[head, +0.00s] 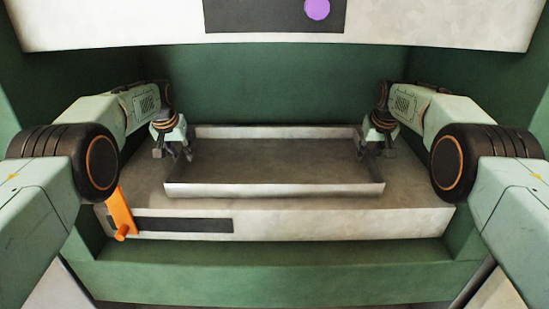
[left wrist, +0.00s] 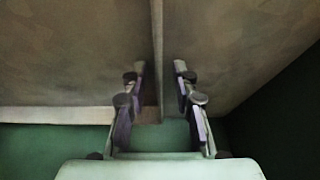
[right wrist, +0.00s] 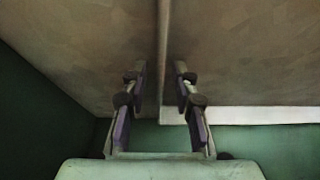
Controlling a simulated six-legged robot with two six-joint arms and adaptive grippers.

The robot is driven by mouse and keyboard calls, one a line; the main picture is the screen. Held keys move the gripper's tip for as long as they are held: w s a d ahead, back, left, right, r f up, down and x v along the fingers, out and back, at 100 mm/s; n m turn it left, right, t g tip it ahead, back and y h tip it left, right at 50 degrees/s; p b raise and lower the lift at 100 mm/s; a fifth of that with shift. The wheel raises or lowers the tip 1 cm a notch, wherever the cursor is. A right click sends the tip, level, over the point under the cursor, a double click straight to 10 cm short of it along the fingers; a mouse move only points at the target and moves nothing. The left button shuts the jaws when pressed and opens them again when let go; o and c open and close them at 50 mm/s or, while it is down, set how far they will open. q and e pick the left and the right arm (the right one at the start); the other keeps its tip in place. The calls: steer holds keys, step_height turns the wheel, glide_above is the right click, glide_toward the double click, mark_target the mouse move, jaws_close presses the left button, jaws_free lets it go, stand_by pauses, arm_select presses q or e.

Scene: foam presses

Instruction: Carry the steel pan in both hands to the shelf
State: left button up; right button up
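The steel pan (head: 275,189), a shallow rectangular tray with low walls, lies flat on the pale bed of the press. My left gripper (head: 173,154) is at the pan's left end, pointing down. In the left wrist view its open fingers (left wrist: 160,80) stand either side of the pan's end wall (left wrist: 157,45), with gaps. My right gripper (head: 376,152) is at the right end. In the right wrist view its open fingers (right wrist: 160,80) straddle that end wall (right wrist: 163,45), also with gaps. The shelf cannot be made out in these views.
The pale press bed (head: 340,222) has a dark strip (head: 185,225) along its front. An orange lever (head: 121,212) stands at its front left. Green walls (head: 270,80) enclose the back and sides. A pale overhead panel (head: 430,22) with a purple disc (head: 317,8) hangs above.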

arm_select(q)
steer(key=shift+r, duration=0.1)
steer(key=shift+s+r, duration=0.1)
steer(key=shift+r, duration=0.3)
steer(key=shift+v, duration=2.05)
glide_toward(167, 178)
steer(key=shift+x, duration=2.7)
steer(key=shift+r, duration=0.1)
arm_select(e)
steer(key=shift+v, duration=2.55)
glide_toward(382, 178)
steer(key=shift+x, duration=2.65)
steer(key=shift+w+d, duration=0.1)
